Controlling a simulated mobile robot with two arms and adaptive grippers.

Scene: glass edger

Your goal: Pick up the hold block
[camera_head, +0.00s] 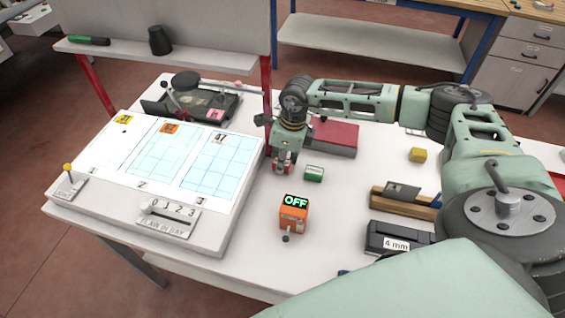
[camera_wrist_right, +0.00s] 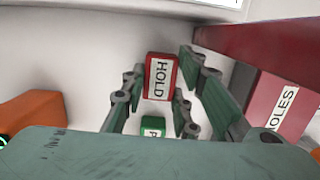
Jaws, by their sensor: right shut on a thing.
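The hold block (camera_wrist_right: 160,77) is red with a white label reading HOLD, and it sits between the fingers of my right gripper in the right wrist view. My right gripper (camera_head: 282,163) points down at the white table just right of the panel board in the head view, shut on the block. Only a small red part of the block shows there between the fingers. I cannot tell whether the block touches the table. My left gripper is not in view.
A green block (camera_head: 314,173) lies close by on the right. The red HOLES box (camera_head: 333,138) stands behind it. An orange OFF box (camera_head: 293,213) is in front. The board (camera_head: 230,210) with grids is at left; a yellow block (camera_head: 417,155) and 4 mm box (camera_head: 400,238) are right.

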